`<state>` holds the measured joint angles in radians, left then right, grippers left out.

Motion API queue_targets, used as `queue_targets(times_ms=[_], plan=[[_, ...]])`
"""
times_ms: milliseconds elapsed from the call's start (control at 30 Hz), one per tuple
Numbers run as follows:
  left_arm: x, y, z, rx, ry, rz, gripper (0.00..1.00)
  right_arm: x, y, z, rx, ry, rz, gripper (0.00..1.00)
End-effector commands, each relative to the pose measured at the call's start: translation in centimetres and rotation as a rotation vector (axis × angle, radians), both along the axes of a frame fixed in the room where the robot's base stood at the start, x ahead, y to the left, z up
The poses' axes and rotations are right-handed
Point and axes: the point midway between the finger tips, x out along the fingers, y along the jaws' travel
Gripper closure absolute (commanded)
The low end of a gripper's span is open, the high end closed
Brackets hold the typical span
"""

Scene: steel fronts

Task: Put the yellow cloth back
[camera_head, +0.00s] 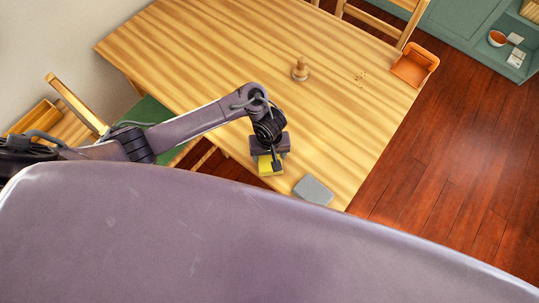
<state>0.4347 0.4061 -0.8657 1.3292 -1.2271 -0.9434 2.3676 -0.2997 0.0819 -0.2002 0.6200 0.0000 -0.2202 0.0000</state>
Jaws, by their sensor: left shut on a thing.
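The yellow cloth (266,167) is a small yellow block-like piece under my left gripper (277,163), near the front edge of the wooden table. My left gripper is shut on it, and its fingers hide part of it. I cannot tell whether the cloth touches the table top. A grey, rounded square pad (313,190) lies on the table close to the right of the cloth. My right gripper is not in view.
The wooden table (215,50) is mostly clear. A wooden shaker-like item (301,69) stands mid-table, with crumbs (361,78) to its right. An orange tray (415,65) is at the right edge. Chairs stand at left and back. A green cabinet (460,22) is at back right.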

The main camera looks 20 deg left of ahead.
Motion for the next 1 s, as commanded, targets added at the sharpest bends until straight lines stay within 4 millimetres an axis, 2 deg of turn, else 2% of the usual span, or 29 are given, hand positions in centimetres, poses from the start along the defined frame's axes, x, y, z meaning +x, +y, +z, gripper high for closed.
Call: queue_targets(times_ms=[400, 433, 567, 867, 1000], plan=[[0.0, 0.0, -0.6, -0.002, -0.001, 0.000, 0.57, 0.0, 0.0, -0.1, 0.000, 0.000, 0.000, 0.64], [0.0, 0.0, -0.5, -0.002, -0.001, -0.001, 0.29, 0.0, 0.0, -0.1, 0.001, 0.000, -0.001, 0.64], [0.0, 0.0, -0.5, -0.002, -0.001, -0.001, 0.12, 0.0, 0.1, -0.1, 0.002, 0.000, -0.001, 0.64], [0.1, 0.0, -0.4, -0.001, -0.002, -0.001, 0.11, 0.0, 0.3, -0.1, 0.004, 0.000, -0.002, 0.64], [0.1, -0.1, 1.0, -0.004, -0.002, -0.001, 0.11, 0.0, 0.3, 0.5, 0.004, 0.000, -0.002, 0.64]])
